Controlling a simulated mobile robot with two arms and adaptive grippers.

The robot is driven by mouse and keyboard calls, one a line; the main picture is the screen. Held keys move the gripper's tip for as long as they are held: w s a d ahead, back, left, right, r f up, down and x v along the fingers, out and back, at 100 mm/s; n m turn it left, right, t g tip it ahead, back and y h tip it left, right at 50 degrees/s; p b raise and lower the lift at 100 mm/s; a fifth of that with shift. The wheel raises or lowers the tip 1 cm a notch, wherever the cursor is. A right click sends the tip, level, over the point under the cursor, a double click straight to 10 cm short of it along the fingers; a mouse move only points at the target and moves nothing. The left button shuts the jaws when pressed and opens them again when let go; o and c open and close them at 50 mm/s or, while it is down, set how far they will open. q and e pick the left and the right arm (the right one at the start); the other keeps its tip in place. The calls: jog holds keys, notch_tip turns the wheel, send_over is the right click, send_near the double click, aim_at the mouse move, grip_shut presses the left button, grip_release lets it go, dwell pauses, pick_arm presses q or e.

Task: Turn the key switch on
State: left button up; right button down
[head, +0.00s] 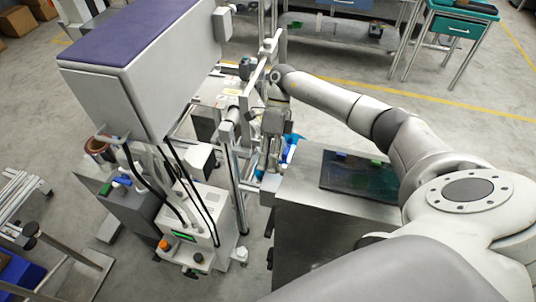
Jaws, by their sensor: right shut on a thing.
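My right arm comes in from the right and bends down at its wrist. My right gripper (276,130) is beside the upright metal frame (236,170), near the middle of the view. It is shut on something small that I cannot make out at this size. I cannot pick out the key switch for certain. A white control box (212,222) with a green display, an orange knob (164,244) and a dark knob (198,257) stands left of the gripper, lower down and apart from it. My left gripper is not in view.
A large grey cabinet with a purple top (128,33) stands at the upper left. A steel bench (320,215) with a dark panel (358,177) is under my right arm. Blue items (291,148) are close to the gripper.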

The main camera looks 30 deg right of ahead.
jog(key=y+b, duration=0.1)
jog(key=b, duration=0.1)
jog(key=g+b, duration=0.1)
jog(key=shift+w+d+f+y+b, duration=0.1)
jog(key=shift+w+f+y+b, duration=0.1)
jog(key=shift+f+y+b, duration=0.2)
pick_arm(q)
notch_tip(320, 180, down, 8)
jog(key=b, duration=0.2)
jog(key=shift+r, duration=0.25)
pick_arm(e)
jog(key=shift+r+g+y, duration=0.15)
jog(key=shift+g+y, duration=0.75)
jog(key=shift+g, duration=0.1)
jog(key=c, duration=1.5)
grip_release()
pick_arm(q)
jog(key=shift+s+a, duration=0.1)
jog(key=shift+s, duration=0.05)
pick_arm(e)
jog(key=shift+r, duration=0.2)
notch_tip(320, 180, up, 9)
jog(key=shift+s+r, duration=0.15)
jog(key=shift+d+r, duration=0.1)
jog(key=shift+r, duration=0.05)
